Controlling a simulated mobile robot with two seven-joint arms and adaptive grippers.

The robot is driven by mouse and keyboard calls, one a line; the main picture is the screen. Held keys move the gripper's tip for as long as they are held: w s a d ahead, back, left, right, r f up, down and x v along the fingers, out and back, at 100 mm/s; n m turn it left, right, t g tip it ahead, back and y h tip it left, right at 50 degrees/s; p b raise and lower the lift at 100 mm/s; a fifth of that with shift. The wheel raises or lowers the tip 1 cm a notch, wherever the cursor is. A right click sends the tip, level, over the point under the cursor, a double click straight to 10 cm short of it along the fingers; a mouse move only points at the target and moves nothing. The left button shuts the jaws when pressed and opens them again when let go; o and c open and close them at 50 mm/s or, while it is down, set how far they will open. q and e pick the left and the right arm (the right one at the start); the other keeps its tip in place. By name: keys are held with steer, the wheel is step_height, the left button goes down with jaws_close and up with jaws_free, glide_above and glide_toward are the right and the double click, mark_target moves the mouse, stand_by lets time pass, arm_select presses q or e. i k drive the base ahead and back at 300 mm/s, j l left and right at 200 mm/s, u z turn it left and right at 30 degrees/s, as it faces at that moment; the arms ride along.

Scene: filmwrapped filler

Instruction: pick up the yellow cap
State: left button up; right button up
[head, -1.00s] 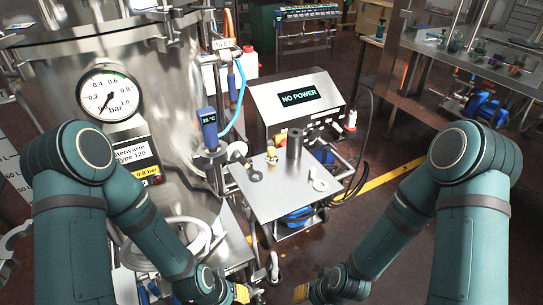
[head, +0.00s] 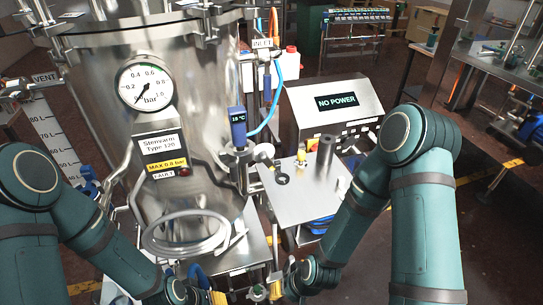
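A small yellow piece (head: 301,155) sits at the back of the steel cart top (head: 300,202), beside a grey upright cylinder; it is too small to tell its exact shape. My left gripper (head: 218,297) is low at the bottom edge of the head view, in front of the tank stand. My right gripper (head: 275,284) is low, near the front of the cart. Both are well apart from the yellow piece. Only their yellowish finger parts show, and their opening cannot be made out.
A large steel tank (head: 155,85) with a gauge (head: 146,84) stands left of the cart. A coiled grey hose (head: 187,235) hangs at its front. A console (head: 335,105) reading NO POWER stands behind the cart. A steel bench (head: 500,65) is at the far right. The front cart top is clear.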

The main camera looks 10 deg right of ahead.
mark_target(300, 163)
steer(key=l+u, duration=0.3)
steer(key=l, duration=0.15)
steer(key=l+u, duration=0.3)
steer(key=l, duration=0.15)
steer(key=k+l+u, duration=0.1)
steer(key=l, duration=0.4)
steer(key=k+l, duration=0.1)
steer(key=l, duration=0.35)
steer(key=l+u, duration=0.15)
steer(key=l, duration=0.35)
steer(key=k+l, duration=0.2)
steer(key=l, duration=0.25)
steer(key=u, duration=0.05)
